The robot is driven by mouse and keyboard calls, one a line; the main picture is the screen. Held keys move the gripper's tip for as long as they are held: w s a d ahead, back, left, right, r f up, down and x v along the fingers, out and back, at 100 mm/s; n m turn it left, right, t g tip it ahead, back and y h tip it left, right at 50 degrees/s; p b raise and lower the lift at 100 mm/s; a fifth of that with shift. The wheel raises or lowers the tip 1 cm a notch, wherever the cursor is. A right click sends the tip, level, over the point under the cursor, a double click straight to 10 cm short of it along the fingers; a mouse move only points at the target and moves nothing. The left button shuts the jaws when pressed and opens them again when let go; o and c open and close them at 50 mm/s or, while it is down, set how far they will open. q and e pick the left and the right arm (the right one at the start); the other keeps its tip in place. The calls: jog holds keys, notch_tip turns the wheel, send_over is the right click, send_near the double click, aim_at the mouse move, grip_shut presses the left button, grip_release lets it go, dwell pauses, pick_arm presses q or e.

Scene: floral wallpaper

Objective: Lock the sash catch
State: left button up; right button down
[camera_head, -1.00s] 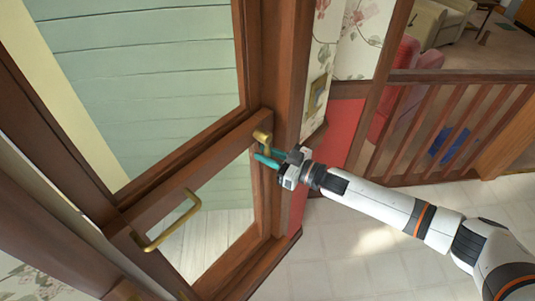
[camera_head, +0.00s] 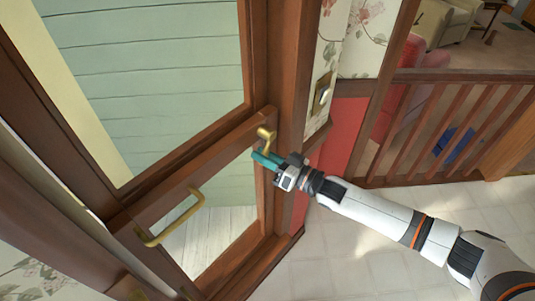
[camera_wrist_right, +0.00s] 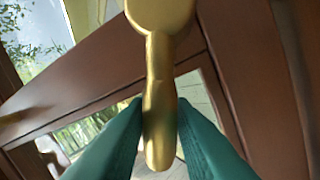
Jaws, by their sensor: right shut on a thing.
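The brass sash catch (camera_head: 265,134) sits on the wooden middle rail of the window, near the right-hand frame post. In the right wrist view its round base is at the top and its lever (camera_wrist_right: 159,110) points down between the fingers. My right gripper (camera_head: 261,158) has teal fingers shut on the lever, one finger on each side in the right wrist view (camera_wrist_right: 160,125). The fingers partly hide the lever in the head view. My left gripper is not in view.
A switch plate (camera_head: 322,92) is on the floral wall to the right. A wooden railing (camera_head: 440,130) stands farther right, with tiled floor below it.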

jog(key=shift+s+a+r+m, duration=0.15)
jog(key=shift+m, duration=0.4)
jog(key=shift+s+a+r+m, duration=0.1)
jog(key=shift+s+a+m, duration=0.05)
jog(key=shift+m, duration=0.4)
jog(key=shift+t, duration=0.3)
jog(key=c, duration=1.6)
grip_release()
jog(key=shift+s+d+f, duration=0.15)
jog(key=shift+s+d, duration=0.1)
jog(key=shift+d, duration=0.1)
jog(key=shift+b+v, duration=1.6)
jog(key=shift+v, duration=3.95)
